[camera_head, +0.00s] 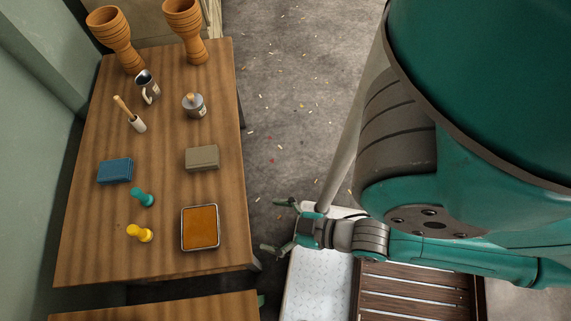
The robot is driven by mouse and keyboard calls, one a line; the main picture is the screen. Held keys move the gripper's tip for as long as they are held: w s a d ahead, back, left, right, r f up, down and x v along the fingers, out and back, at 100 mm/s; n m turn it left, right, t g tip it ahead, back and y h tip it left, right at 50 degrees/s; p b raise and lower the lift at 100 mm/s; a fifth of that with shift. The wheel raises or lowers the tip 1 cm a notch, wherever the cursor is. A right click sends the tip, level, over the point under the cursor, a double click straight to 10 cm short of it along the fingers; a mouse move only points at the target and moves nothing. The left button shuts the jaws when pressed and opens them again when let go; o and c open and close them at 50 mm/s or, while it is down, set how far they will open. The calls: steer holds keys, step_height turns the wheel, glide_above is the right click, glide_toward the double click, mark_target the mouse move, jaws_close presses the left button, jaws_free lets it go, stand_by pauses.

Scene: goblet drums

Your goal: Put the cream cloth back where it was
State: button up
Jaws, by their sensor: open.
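No cloth of a clear cream colour shows in the head view. A grey-beige, folded-looking block (202,158) lies right of the middle of the wooden table (165,205); I cannot tell whether it is the cream cloth. A blue folded-looking piece (115,171) lies at the table's left side. My gripper (277,225) is open and looks empty, beyond the table's right edge, to the right of a metal tray with an orange-brown inside (200,228). It touches nothing that I can see.
Two wooden goblet drums (116,39) (186,31) are at the table's far end. Mid-table has bare wood.

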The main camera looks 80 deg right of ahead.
steer(key=s+a+r+t+y, duration=0.1)
steer(key=s+r, duration=0.2)
steer(key=r, duration=0.2)
steer(key=shift+s, duration=0.15)
stand_by(1.1)
